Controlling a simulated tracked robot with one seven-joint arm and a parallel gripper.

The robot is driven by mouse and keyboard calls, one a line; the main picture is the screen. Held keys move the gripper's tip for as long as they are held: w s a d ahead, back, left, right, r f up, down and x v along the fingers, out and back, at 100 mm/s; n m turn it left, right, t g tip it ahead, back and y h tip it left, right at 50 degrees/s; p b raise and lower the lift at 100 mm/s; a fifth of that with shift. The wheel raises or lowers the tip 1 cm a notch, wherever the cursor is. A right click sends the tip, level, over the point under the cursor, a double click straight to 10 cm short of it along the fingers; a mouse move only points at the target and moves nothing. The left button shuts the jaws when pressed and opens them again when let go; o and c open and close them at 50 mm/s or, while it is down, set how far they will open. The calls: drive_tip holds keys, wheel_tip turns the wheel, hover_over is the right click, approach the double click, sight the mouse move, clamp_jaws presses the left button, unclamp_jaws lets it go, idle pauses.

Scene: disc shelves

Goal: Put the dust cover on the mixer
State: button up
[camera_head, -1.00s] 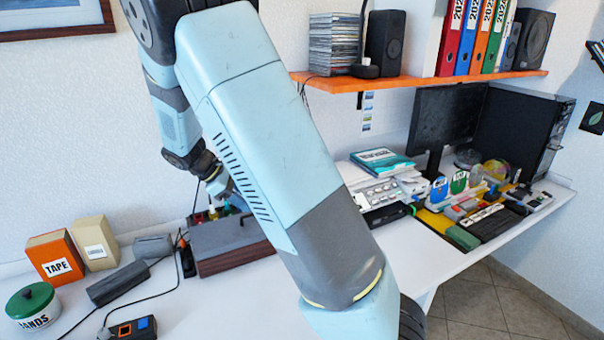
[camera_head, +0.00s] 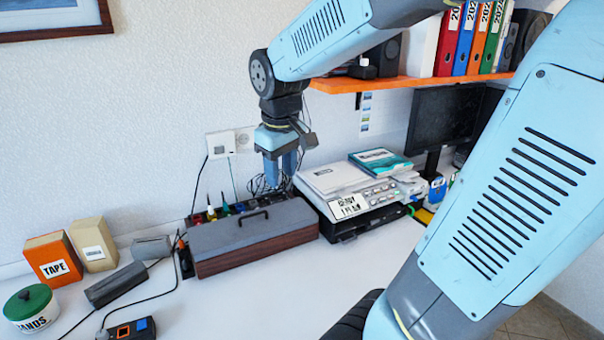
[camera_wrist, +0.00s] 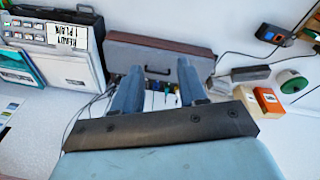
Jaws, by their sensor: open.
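A long grey lid-like box (camera_head: 235,234) with wood-brown sides and a black handle (camera_head: 251,216) sits on the white desk. It looks like the dust cover. In the wrist view, the grey box (camera_wrist: 160,54) lies beyond my fingertips. I cannot tell whether the mixer is under it. A grey-white device with knobs (camera_head: 378,195) stands to its right and may be the mixer. My gripper (camera_head: 280,172) is open and empty, pointing down above the right rear of the grey box, apart from it. In the wrist view, my two fingers (camera_wrist: 160,66) appear on either side of the handle.
Coloured plugs and cables (camera_head: 215,211) stand behind the box. An orange TAPE box (camera_head: 52,260), a beige box (camera_head: 93,245) and a green-lidded tin (camera_head: 30,306) are at left. The orange shelf (camera_head: 415,84) hangs above right.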

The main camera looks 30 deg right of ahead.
drive_tip(key=s+r+m+t, duration=0.3)
drive_tip(key=s+r+m, duration=0.1)
drive_tip(key=s, duration=0.6)
drive_tip(key=shift+s+a+y, duration=0.3)
drive_tip(key=shift+s, duration=0.1)
idle(0.6)
